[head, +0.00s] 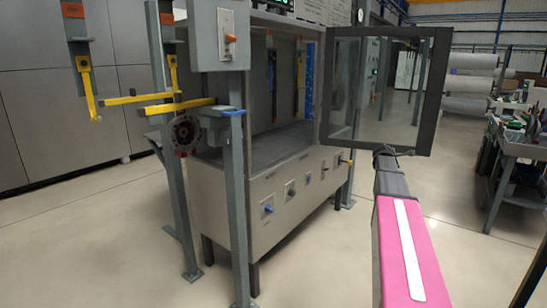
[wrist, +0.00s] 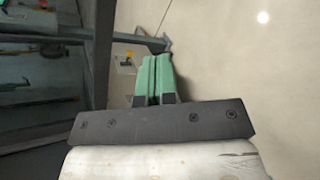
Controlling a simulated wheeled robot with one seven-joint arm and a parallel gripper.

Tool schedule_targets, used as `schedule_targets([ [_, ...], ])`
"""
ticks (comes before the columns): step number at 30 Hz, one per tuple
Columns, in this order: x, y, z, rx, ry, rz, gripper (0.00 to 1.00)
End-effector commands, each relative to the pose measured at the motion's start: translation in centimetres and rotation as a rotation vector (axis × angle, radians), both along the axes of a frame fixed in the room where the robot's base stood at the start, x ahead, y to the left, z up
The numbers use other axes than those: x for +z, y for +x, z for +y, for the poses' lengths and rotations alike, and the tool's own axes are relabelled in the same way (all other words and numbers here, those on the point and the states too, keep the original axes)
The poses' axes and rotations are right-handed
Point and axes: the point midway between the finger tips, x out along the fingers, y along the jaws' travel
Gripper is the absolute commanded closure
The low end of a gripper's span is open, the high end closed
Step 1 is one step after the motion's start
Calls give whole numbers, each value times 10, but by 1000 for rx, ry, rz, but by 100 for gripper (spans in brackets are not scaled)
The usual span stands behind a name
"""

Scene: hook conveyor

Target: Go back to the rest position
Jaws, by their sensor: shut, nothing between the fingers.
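My gripper (wrist: 152,80) shows in the wrist view with its two green fingers side by side and closed, nothing between them. Below the fingers in that view is the dark frame edge of the machine and pale floor. In the head view my arm, with a pink link, reaches forward at the right. Its end (head: 385,152) is near the lower edge of the open glazed door (head: 385,148). I cannot tell whether it touches the door.
A grey cabinet (head: 270,205) with knobs on its front stands in the middle. Yellow hooks (head: 90,95) hang at the left, beside grey posts (head: 238,200). A cart (head: 520,150) stands at the right. Open floor (head: 320,270) lies in front of the cabinet.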

Motion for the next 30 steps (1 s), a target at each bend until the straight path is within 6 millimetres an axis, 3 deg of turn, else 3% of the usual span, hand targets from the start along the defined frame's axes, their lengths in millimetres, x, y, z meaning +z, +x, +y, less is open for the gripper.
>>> schedule_targets([
  [1,-25,-18,26,-30,88,-11,100],
  [6,-96,-63,98,-179,394,-48,100],
  [11,-156,-115,166,-356,656,-54,100],
  [15,-201,-169,224,-546,858,-40,100],
  [24,-269,-300,335,-1027,1148,35,100],
  [27,-280,-333,359,-1159,1185,58,100],
  [30,-286,-354,373,-1251,1203,71,100],
])
